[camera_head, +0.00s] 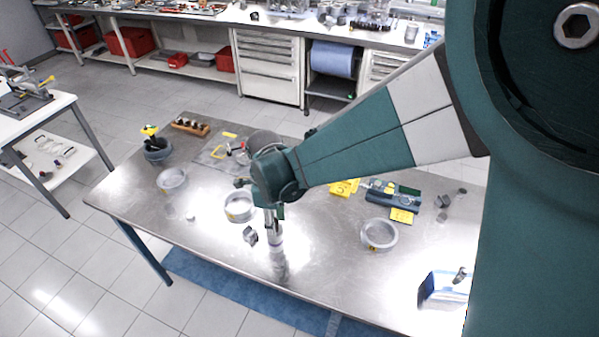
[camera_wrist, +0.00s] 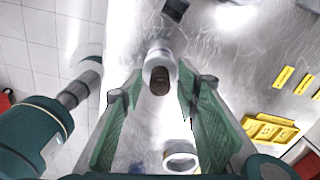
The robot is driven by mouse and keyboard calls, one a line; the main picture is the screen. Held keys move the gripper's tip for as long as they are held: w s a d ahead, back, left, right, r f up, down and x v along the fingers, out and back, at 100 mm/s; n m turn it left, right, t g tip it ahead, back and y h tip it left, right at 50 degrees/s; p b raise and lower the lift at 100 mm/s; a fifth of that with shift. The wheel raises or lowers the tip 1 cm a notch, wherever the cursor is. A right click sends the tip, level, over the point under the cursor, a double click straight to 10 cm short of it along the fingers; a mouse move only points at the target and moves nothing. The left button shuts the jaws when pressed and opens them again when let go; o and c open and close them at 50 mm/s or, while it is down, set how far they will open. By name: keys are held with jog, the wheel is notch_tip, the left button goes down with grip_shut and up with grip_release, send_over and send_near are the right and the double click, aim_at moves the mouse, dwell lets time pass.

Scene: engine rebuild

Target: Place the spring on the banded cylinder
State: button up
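A cylinder with a pale band (camera_head: 276,246) stands upright on the metal table, just below my gripper (camera_head: 270,230) in the head view. In the wrist view the pale band (camera_wrist: 161,54) shows beyond a dark brown rounded end (camera_wrist: 160,80) that faces the camera. My gripper (camera_wrist: 160,68) has its two green fingers on either side of this, with a narrow gap at each side, so it looks open. I cannot make out the spring for sure; the dark end may be the spring or the cylinder's own top.
A small grey block (camera_head: 250,236) stands just left of the cylinder. Round dishes stand to the left (camera_head: 240,207) and right (camera_head: 379,234). Yellow pieces (camera_head: 344,187) and a dark blue tray (camera_head: 392,198) lie farther right. The table's front edge is close.

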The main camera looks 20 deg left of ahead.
jog(key=shift+r, duration=0.15)
notch_tip(320, 180, up, 12)
dwell(0.7)
dwell(0.5)
jog(key=shift+d, duration=0.1)
